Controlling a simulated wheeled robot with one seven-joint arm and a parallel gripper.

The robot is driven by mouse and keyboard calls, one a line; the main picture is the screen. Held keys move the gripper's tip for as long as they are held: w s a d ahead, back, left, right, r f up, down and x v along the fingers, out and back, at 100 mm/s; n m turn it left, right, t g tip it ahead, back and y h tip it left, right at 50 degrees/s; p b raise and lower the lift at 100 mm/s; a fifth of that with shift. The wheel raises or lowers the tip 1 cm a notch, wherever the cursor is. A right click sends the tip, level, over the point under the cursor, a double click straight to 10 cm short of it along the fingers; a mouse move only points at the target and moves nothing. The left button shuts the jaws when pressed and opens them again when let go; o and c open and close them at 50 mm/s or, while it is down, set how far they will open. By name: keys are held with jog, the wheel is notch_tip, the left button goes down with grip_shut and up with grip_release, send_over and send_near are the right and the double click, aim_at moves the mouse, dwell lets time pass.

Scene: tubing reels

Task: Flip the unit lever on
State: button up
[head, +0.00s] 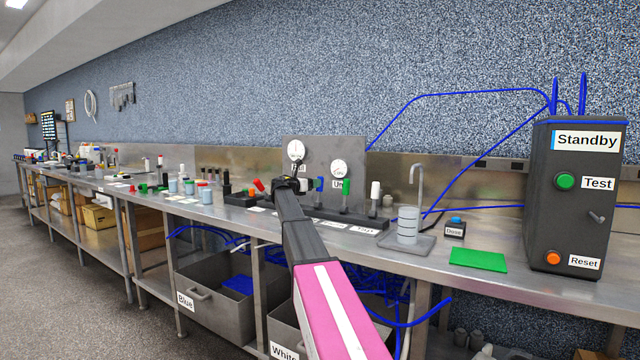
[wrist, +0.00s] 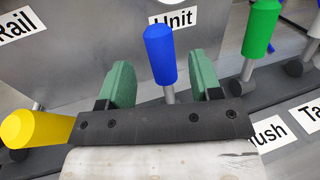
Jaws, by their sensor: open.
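A blue-handled lever (wrist: 161,55) stands on a metal stem in front of the grey panel, just below the Unit label (wrist: 172,19) in the wrist view. My gripper (wrist: 162,72) is open, with one green-padded finger on each side of the blue handle and a visible gap at both sides. In the head view my gripper (head: 298,184) is at the lever row, and the blue lever (head: 319,184) shows just right of it. The foot of the blue lever is hidden behind the gripper body in the wrist view.
A yellow lever (wrist: 32,130) is close to the left of my gripper and a green lever (wrist: 260,30) stands to the right. The panel (head: 322,150) with gauges rises behind.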

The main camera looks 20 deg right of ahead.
jog(key=x, duration=0.5)
grip_shut()
jog(key=shift+w, duration=0.1)
